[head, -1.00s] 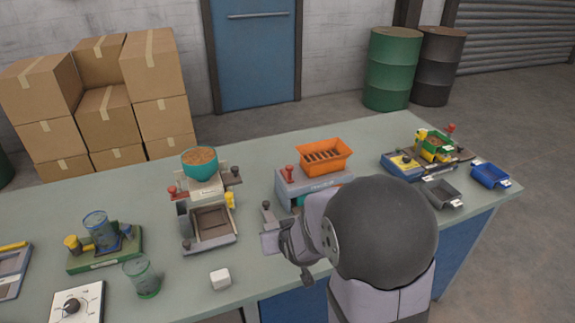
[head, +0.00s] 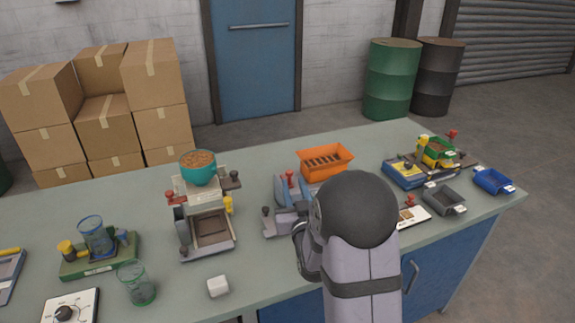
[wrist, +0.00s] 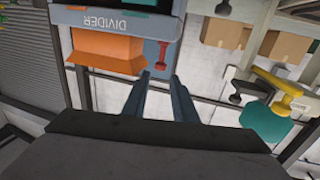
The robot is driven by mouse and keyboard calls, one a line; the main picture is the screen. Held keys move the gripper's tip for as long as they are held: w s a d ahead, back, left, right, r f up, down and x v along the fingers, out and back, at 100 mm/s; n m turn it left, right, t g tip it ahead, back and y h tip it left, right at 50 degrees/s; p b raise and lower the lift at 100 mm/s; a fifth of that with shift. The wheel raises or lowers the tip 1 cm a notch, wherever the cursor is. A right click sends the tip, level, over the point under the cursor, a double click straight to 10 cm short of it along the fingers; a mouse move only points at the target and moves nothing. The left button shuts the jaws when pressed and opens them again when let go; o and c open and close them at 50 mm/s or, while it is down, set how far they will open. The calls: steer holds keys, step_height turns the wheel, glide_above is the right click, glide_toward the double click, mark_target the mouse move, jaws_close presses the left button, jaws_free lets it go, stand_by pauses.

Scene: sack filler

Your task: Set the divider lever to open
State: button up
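The divider is a grey machine with an orange hopper (head: 326,162); its DIVIDER label (wrist: 122,24) shows upside down in the wrist view. Its red-knobbed lever (head: 290,177) stands up at the left of the hopper. In the wrist view the red lever (wrist: 162,56) is just beyond my fingertips, roughly in line with the gap between them. My gripper (wrist: 159,77) is open and empty, its two fingers apart. In the head view my arm hides much of the divider's front. I cannot tell which setting the lever is at.
A machine with a teal bowl (head: 198,168) stands left of the divider. A white block (head: 218,286) lies near the front edge. A grey bin (head: 445,200) and a blue bin (head: 493,181) are at the right. The bench strip behind the machines is clear.

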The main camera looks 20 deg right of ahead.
mark_target(287, 175)
steer(key=p+x, duration=0.2)
steer(key=x, duration=0.9)
steer(key=shift+w+p, duration=0.2)
steer(key=shift+p, duration=0.2)
steer(key=shift+c, duration=0.3)
